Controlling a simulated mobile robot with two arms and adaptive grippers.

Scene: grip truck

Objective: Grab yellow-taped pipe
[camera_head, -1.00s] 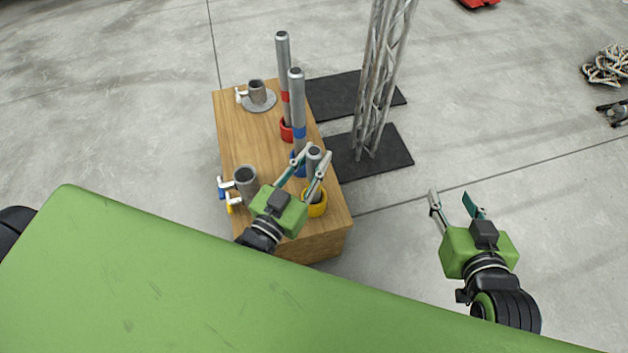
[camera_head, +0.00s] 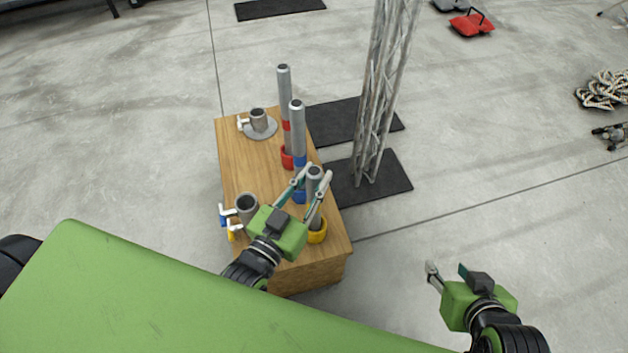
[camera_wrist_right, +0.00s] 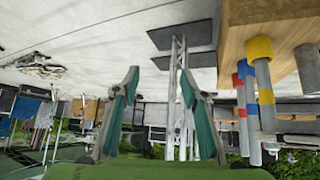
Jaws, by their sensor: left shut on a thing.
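The yellow-taped pipe (camera_head: 314,188) stands upright in a yellow ring holder (camera_head: 318,236) at the near right corner of a wooden box (camera_head: 262,173). My left gripper (camera_head: 316,173) is shut on this pipe near its top, one finger on each side. The pipe's tape is hidden in the head view; in the right wrist view, which looks upside down, its yellow band (camera_wrist_right: 266,97) shows. My right gripper (camera_head: 448,270) is open and empty, away to the right of the box. Its two separated fingers also show in the right wrist view (camera_wrist_right: 160,75).
A blue-taped pipe (camera_head: 298,130) and a red-taped pipe (camera_head: 285,95) stand behind in blue and red holders. Short grey cups with handles (camera_head: 247,207) stand on the box's left side. A metal truss (camera_head: 380,110) rises from a black mat (camera_head: 372,190).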

